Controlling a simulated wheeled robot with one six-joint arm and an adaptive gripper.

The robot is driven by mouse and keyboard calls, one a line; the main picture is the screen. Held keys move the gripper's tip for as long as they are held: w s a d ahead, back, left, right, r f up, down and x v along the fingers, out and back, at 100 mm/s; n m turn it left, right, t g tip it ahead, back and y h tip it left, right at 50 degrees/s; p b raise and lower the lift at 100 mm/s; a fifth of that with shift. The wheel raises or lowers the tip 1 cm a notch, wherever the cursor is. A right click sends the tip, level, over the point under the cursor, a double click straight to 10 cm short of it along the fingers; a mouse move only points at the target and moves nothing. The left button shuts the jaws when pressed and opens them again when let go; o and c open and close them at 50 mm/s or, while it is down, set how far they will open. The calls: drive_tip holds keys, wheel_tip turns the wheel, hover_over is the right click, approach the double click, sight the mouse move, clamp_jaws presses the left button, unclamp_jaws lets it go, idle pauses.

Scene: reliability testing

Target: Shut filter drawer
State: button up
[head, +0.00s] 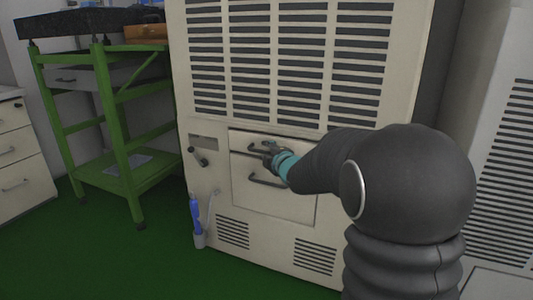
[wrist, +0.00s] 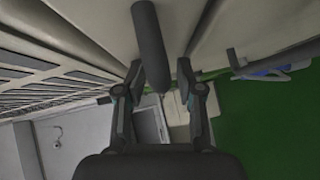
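The filter drawer is most likely the narrow upper drawer (head: 240,140) in the front of the beige cabinet; a taller drawer (head: 295,205) with its own handle (head: 266,182) sits below. How far the upper drawer stands out is hard to tell. Its dark bar handle (head: 257,148) is partly hidden by my gripper (head: 271,154). In the wrist view a dark handle bar (wrist: 150,40) runs between the two fingers of my gripper (wrist: 160,66). The fingers are spread, one on each side of the bar, and do not look closed on it.
The beige cabinet (head: 205,175) has vent slats above and below the drawers. A small knob lever (head: 198,156) and a blue bottle in a holder (head: 195,215) are left of the drawers. A green cart (head: 115,130) stands left. Green floor (head: 120,270) is clear in front.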

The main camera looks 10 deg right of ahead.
drive_tip(key=shift+s, duration=0.1)
drive_tip(key=v, duration=1.2)
drive_tip(key=s+d+f+m+g+h+p, duration=0.1)
drive_tip(key=s+d+f+m+g+h, duration=0.5)
drive_tip(key=s+f+m, duration=0.5)
drive_tip(key=s+a+r+m+g+y+p, duration=0.1)
drive_tip(key=s+a+r+m+g+p, duration=0.2)
drive_tip(key=s, duration=0.4)
drive_tip(key=s+a+r+m+g+y+p, duration=0.1)
drive_tip(key=s+a+m+g, duration=0.2)
drive_tip(key=s, duration=0.4)
drive_tip(key=s+a+r+m+t+y+p, duration=0.1)
drive_tip(key=s+a+r+p, duration=0.3)
drive_tip(key=s+r, duration=0.2)
drive_tip(key=shift+v, duration=1)
